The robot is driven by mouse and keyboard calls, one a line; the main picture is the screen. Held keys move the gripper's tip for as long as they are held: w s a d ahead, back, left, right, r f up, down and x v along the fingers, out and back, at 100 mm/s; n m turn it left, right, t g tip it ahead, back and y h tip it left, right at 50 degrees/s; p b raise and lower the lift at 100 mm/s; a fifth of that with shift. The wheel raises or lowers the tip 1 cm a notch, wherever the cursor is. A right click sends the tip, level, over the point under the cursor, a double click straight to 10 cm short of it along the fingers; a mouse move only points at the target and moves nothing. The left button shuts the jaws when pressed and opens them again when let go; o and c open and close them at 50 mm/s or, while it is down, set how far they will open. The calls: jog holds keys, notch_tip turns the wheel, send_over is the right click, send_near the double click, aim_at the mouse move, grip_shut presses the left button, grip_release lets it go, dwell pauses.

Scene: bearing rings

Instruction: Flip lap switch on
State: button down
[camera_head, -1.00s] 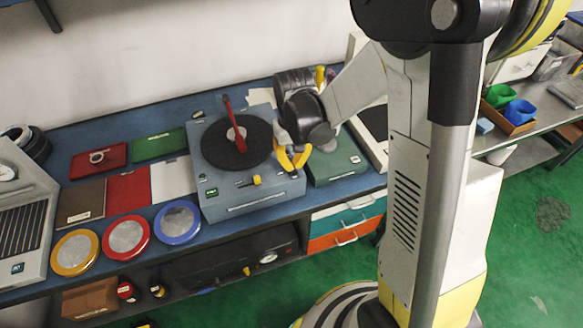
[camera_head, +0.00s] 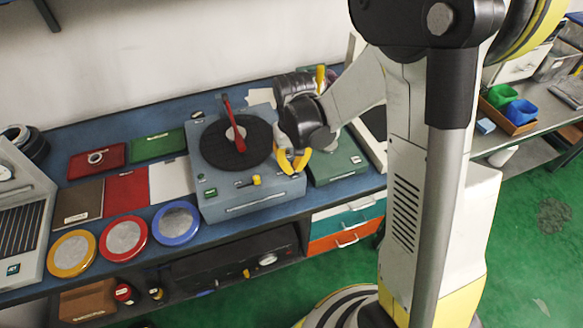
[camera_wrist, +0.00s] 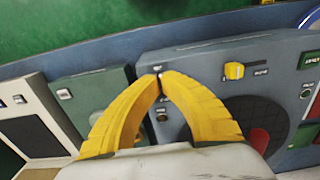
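The lapping machine is a grey-blue box with a dark round plate (camera_head: 215,150) and a red arm across it. It also shows in the wrist view (camera_wrist: 200,62), with a yellow knob (camera_wrist: 233,71) on its top. My gripper (camera_head: 292,172) is over the machine's front right corner. In the wrist view my gripper (camera_wrist: 161,75) has its two yellow fingertips together, with nothing visible between them. A small dark and white part, apparently the switch, is right at the tips and partly hidden by them. I cannot tell its position or whether the tips touch it.
A green box (camera_head: 338,166) stands close to the right of the machine. Red, blue and yellow-rimmed discs (camera_head: 176,223) lie to the left, with coloured flat plates behind them. Drawers (camera_head: 345,238) sit below the blue bench. Green floor lies in front.

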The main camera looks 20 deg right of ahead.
jog(key=shift+f+b, duration=0.3)
jog(key=shift+f, duration=0.05)
jog(key=shift+r, duration=0.15)
jog(key=shift+r+p, duration=2.55)
jog(key=shift+r, duration=0.9)
jog(key=s+r+t+b, duration=0.5)
jog(key=s+r+t, duration=0.2)
jog(key=s+r, duration=0.4)
jog(key=shift+s, duration=0.9)
